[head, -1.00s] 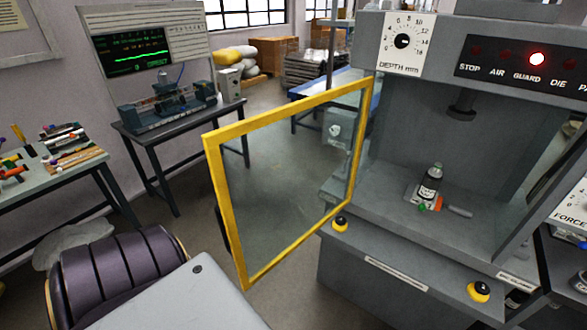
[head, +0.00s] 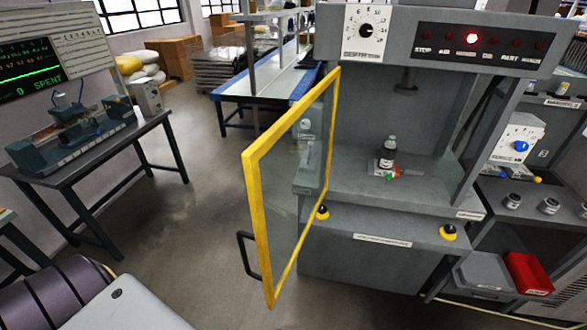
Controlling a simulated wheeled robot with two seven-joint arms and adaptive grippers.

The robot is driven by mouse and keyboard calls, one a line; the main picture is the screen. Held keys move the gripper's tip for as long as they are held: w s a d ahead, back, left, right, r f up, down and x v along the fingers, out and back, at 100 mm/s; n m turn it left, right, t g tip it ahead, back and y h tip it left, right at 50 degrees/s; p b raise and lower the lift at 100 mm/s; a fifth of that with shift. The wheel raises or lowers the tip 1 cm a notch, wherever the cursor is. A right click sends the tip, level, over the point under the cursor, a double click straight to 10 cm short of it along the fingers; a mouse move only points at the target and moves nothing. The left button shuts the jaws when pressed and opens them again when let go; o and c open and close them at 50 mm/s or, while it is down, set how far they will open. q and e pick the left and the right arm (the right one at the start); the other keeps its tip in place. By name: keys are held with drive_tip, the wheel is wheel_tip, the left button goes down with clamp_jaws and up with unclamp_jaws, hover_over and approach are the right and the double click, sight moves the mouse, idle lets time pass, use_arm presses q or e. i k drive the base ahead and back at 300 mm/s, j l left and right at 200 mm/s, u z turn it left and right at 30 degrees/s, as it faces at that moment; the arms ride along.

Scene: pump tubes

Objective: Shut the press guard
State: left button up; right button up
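The press guard (head: 262,225) is a clear panel in a yellow frame, hinged at the left front edge of the grey press (head: 370,250). It stands open, swung out toward me, and the press opening is uncovered. A black handle (head: 246,256) sits on the outer side of its frame, near the lower free edge. Neither of my grippers is in view.
Two yellow-and-black buttons, left (head: 322,212) and right (head: 448,232), are on the press front. A dark bench (head: 95,165) with a test device stands left. Grey (head: 490,272) and red (head: 528,272) bins are at lower right. The floor left of the guard is clear.

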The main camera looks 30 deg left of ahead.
sight(251, 159)
drive_tip(key=k+j+z, duration=0.1)
drive_tip(key=j+z, duration=0.15)
drive_tip(key=j, duration=0.9)
drive_tip(key=i+j+z, duration=0.1)
drive_tip(key=j, duration=0.3)
drive_tip(key=i+j+z, duration=0.1)
drive_tip(key=j, duration=0.3)
